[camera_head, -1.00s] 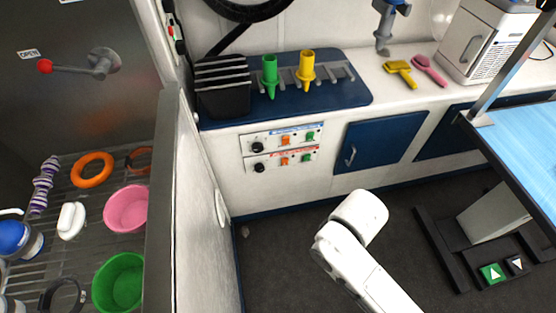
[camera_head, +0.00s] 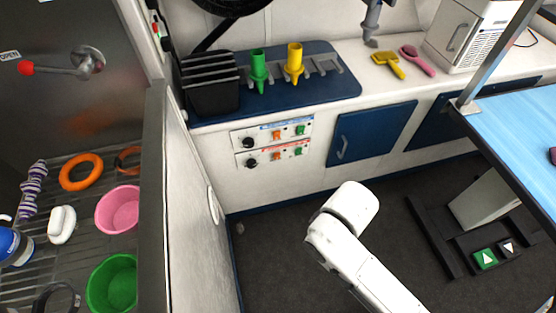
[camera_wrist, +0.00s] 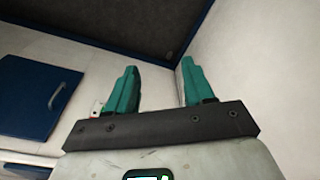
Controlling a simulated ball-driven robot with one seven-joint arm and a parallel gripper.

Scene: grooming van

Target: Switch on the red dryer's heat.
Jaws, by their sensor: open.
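The red dryer's control panel (camera_head: 274,154) is the lower of two panels on the white cabinet front. It has a black knob (camera_head: 250,162), an orange switch (camera_head: 276,156) and a green switch (camera_head: 298,152). The upper panel (camera_head: 272,132) has a blue label and a like set of controls. The switch positions are too small to tell. My gripper (camera_wrist: 155,85) has teal fingers that stand apart with nothing between them. It does not show in the head view, where my white arm is in front of the cabinet. The panels are not clearly visible in the wrist view.
A blue cabinet door (camera_head: 370,134) is right of the panels. The tub's wall (camera_head: 160,190) rises at left. Above, a black rack (camera_head: 210,85) and green (camera_head: 258,68) and yellow nozzles (camera_head: 294,62) stand on a blue mat. A blue grooming table (camera_head: 520,130) is at right.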

